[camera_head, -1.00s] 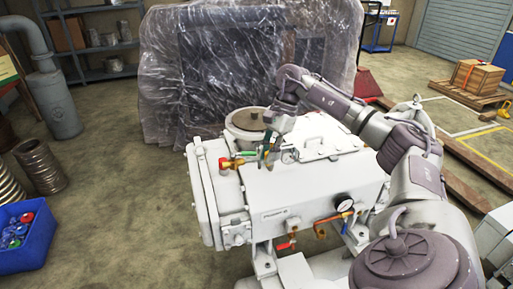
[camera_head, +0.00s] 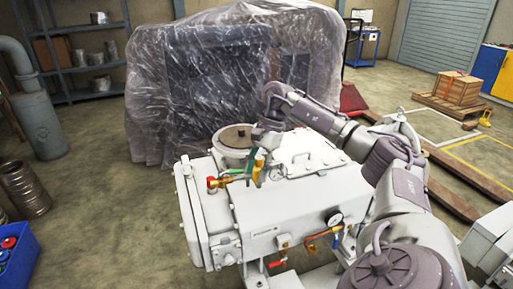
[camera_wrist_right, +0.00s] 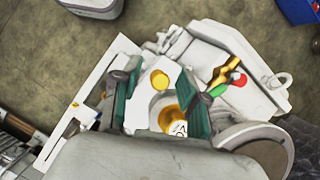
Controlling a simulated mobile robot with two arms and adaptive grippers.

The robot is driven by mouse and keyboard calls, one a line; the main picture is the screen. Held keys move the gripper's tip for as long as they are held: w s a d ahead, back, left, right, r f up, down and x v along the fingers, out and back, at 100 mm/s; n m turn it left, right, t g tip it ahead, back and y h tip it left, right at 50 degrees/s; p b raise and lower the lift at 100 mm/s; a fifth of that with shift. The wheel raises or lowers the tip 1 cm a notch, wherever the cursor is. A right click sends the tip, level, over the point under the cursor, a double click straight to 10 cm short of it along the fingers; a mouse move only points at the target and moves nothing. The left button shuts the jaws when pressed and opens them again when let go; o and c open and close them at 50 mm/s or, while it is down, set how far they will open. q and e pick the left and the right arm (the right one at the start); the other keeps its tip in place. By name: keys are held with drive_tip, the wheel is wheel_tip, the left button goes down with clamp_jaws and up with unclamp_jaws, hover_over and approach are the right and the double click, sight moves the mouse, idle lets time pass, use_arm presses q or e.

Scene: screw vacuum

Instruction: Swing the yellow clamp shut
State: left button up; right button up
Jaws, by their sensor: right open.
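A small yellow part, which looks like the clamp (camera_head: 260,164), shows on top of the white machine beside my right gripper (camera_head: 254,176). In the right wrist view a yellow round end (camera_wrist_right: 160,82) and a golden curved piece lie between the two teal finger pads of my right gripper (camera_wrist_right: 159,103). The pads stand apart, with visible space around the yellow part. Whether either pad touches it, I cannot tell. My fingers hide part of the clamp in the head view. My left gripper is not in view.
A brass valve with a red end (camera_head: 213,182) and a green handle sits left of my gripper. A small dial gauge (camera_head: 277,173) is close on the right. A larger gauge (camera_head: 334,217) and pipes are on the machine's front.

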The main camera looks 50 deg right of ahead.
drive_tip(key=v, duration=1.2)
idle(0.5)
